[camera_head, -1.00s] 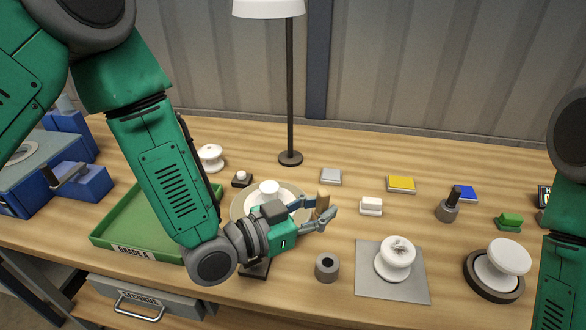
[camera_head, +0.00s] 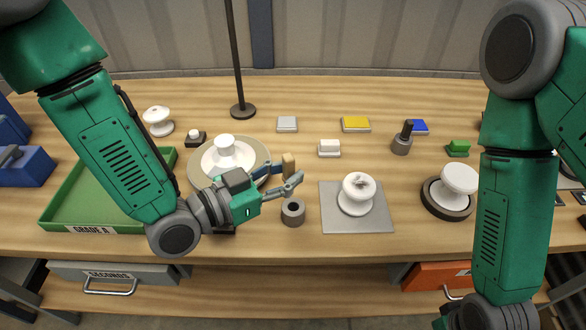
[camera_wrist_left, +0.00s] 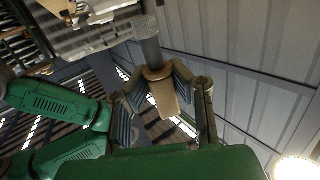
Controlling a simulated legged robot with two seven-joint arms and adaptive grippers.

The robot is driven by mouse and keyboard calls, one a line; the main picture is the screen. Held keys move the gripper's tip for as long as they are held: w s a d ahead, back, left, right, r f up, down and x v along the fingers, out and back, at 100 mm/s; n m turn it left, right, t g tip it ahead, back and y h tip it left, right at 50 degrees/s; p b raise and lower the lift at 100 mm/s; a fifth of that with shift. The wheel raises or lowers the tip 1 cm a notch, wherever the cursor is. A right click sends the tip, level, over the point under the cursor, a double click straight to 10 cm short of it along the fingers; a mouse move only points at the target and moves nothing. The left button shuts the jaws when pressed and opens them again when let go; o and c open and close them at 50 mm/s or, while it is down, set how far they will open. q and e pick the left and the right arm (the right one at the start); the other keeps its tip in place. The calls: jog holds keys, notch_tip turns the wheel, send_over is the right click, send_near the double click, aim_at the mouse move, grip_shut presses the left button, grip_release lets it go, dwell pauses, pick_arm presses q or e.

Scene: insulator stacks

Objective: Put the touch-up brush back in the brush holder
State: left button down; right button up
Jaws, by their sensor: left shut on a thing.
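My left gripper (camera_head: 281,181) is shut on the touch-up brush (camera_head: 289,164), whose tan wooden handle stands up between the fingers. In the left wrist view the tan handle (camera_wrist_left: 163,92) sits between the fingers (camera_wrist_left: 167,105), and a grey part of the brush extends beyond it. The likely brush holder is a grey round cup with a dark hole (camera_head: 293,212), just below the gripper in the head view. The brush appears above this cup; the exact gap cannot be told.
A beige round plate (camera_head: 258,152) with a white insulator is behind my left gripper. A white insulator (camera_head: 357,190) stands on a grey mat (camera_head: 375,222) to the right. A green tray (camera_head: 60,207) lies left. A dark cup with a black handle (camera_head: 402,143) stands further back.

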pick_arm(q)
notch_tip(320, 180, down, 2)
jog(key=shift+f+b, duration=0.1)
jog(key=shift+b, duration=0.55)
jog(key=shift+d+f+b, duration=0.15)
jog(key=shift+f+b, duration=0.35)
jog(key=shift+f, duration=0.15)
jog(key=shift+d, duration=0.85)
pick_arm(e)
jog(key=f, duration=0.1)
jog(key=d+f, duration=0.1)
jog(key=f, duration=0.1)
pick_arm(q)
jog(key=shift+a, duration=0.15)
pick_arm(e)
jog(key=shift+a, duration=0.1)
pick_arm(q)
jog(key=shift+a, duration=0.3)
pick_arm(e)
jog(key=shift+a, duration=0.3)
pick_arm(q)
jog(key=shift+a, duration=0.1)
